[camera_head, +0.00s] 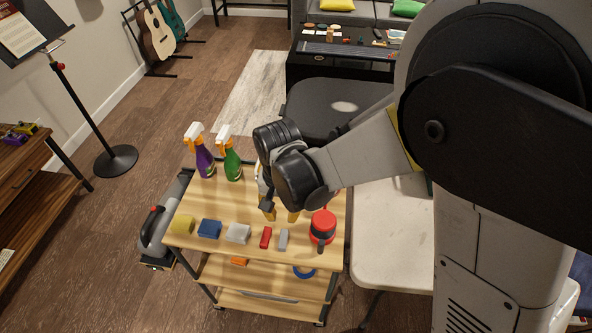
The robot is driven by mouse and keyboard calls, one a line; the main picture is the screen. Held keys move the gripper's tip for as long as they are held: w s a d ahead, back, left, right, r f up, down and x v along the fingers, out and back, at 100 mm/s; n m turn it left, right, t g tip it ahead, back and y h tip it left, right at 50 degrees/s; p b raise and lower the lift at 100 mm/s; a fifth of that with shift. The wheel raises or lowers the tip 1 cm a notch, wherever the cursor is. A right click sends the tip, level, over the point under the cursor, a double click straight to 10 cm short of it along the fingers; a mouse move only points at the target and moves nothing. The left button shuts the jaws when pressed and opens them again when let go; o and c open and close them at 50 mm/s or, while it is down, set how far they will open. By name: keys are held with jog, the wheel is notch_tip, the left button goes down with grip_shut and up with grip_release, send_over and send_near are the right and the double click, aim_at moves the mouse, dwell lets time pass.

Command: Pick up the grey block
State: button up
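The narrow grey block (283,239) lies near the front edge of the wooden cart top (188,241), just right of a small red block (265,238). My gripper (281,215) is above the cart, slightly behind the grey block in the picture. Its two yellow-tipped fingers are apart with nothing seen between them, so it is open. I cannot tell its exact height over the cart. The grey block is fully visible and apart from the fingers.
A whitish block (238,233), a blue block (209,229) and a yellow block (183,224) stand left along the front. A red-and-black object (322,228) stands close on the right. Purple (203,158) and green (231,162) spray bottles stand at the back left.

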aim_at(283, 237)
jog(key=f+b, duration=0.5)
jog(key=f, duration=0.6)
jog(key=shift+s+f, duration=0.2)
jog(key=shift+r, duration=0.1)
grip_shut()
